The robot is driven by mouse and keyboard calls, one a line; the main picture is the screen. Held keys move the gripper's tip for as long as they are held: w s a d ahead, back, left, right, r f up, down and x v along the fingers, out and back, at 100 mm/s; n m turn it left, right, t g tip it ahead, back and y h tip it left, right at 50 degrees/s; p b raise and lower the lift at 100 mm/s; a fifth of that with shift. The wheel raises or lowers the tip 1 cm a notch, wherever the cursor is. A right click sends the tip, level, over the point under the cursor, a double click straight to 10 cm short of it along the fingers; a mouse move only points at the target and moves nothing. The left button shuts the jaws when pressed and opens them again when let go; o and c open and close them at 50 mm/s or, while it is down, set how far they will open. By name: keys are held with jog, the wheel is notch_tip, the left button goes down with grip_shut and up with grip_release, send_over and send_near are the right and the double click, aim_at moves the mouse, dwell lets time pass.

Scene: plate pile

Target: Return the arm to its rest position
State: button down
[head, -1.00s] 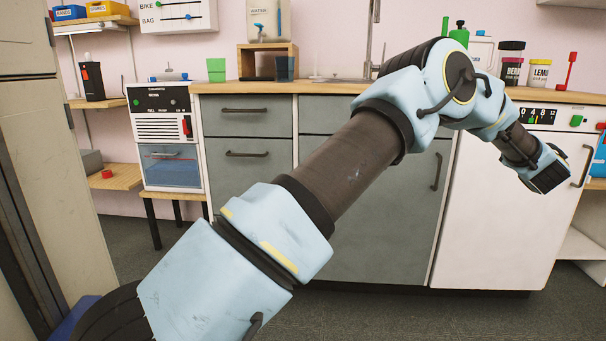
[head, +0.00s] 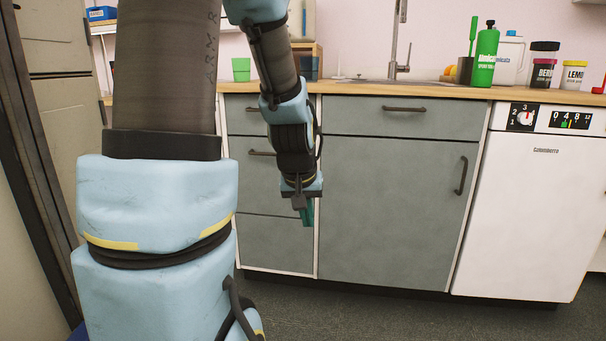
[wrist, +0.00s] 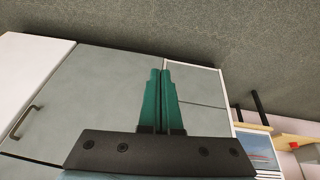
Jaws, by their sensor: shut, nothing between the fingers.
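My gripper (head: 304,212) hangs pointing down in front of the grey cabinet doors in the head view, below the counter edge. Its green fingers (wrist: 161,100) show in the wrist view, closed together with nothing between them. My arm rises on the left of the head view, bends out of the top of the picture and comes back down to the gripper. No plate shows in either current view.
The grey cabinets (head: 390,200) stand behind the gripper under a wooden counter (head: 400,89). A white appliance (head: 530,210) is at the right. A green bottle (head: 484,58), jars, a green cup (head: 241,69) and a tap (head: 399,45) stand on the counter. Grey floor (wrist: 200,35) is clear in the wrist view.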

jog(key=s+a+g+y+p, duration=0.1)
jog(key=s+a+g+p, duration=0.15)
jog(key=s+a, duration=0.65)
notch_tip(320, 180, up, 31)
jog(key=d+p, duration=0.1)
jog(key=p, duration=2.9)
jog(key=shift+s+d+f, duration=0.15)
jog(key=shift+s, duration=0.2)
